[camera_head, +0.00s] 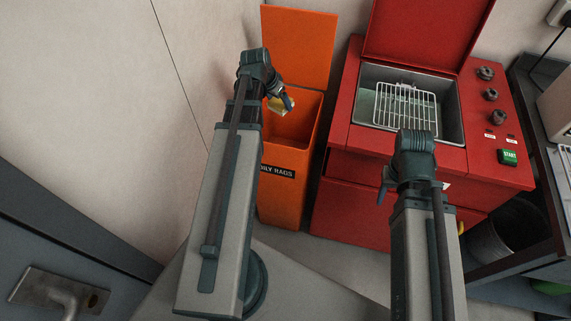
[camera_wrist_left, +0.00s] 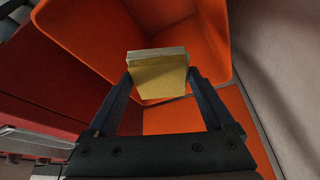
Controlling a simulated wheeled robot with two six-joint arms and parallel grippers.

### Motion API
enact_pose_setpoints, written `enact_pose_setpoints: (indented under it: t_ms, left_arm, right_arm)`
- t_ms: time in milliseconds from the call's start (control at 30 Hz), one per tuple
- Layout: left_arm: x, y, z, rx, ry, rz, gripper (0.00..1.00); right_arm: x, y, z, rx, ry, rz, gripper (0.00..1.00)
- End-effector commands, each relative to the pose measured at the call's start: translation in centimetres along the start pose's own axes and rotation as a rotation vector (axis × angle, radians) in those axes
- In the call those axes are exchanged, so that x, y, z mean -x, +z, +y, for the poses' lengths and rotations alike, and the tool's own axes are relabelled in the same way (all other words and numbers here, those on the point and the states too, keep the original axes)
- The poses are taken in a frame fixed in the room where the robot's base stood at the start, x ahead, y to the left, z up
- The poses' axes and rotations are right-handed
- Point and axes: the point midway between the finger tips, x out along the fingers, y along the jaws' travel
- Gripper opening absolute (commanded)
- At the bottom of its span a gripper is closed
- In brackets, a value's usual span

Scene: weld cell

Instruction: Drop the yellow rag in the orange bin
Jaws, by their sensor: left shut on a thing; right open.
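The orange bin (camera_head: 287,190) stands against the wall with its lid (camera_head: 300,42) raised and a label reading "OILY RAGS". My left gripper (camera_head: 287,103) is over the bin's opening and shut on the yellow rag (camera_head: 276,105). In the left wrist view the rag (camera_wrist_left: 158,75) is a folded yellow block between the two fingers (camera_wrist_left: 158,82), with the bin's orange inside (camera_wrist_left: 190,45) behind it. The bin's floor is not clear to see. My right gripper (camera_head: 384,180) is in front of the red machine; its fingers are partly hidden by its wrist, and it holds nothing that I can see.
A red machine (camera_head: 340,165) with an open lid, a wire basket (camera_head: 405,105), knobs and a green START button (camera_head: 508,157) stands right of the bin. A dark bench (camera_head: 540,130) is further right. A grey door with a handle (camera_head: 60,292) is at lower left.

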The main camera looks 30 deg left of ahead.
Motion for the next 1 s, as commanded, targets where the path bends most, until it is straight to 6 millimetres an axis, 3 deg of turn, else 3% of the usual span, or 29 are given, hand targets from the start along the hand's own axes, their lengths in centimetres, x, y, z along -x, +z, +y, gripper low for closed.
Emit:
enact_pose_setpoints:
  t_ms: [33,333,700,733,800,1000]
  left_arm:
    - [-1.0,0.4,0.0,0.000,0.000,0.000,0.42]
    - [-4.0,1.7,0.0,0.000,0.000,0.000,0.42]
    - [-4.3,1.8,0.0,0.000,0.000,0.000,0.42]
    - [-4.3,1.8,0.0,0.000,0.000,0.000,0.90]
    - [-4.3,1.8,0.0,0.000,0.000,0.000,1.00]
    - [-4.3,1.8,0.0,0.000,0.000,0.000,1.00]
  right_arm:
    - [-1.1,-0.1,-0.1,0.000,0.000,0.000,0.50]
    - [-4.3,-0.3,-0.4,0.000,0.000,0.000,0.50]
    - [-4.6,-0.3,-0.4,0.001,0.000,0.000,0.50]
    - [-4.6,-0.3,-0.4,0.001,0.000,0.000,0.50]
    - [-4.6,-0.3,-0.4,0.001,0.000,0.000,0.50]
    - [-4.6,-0.3,-0.4,0.000,0.000,0.000,0.50]
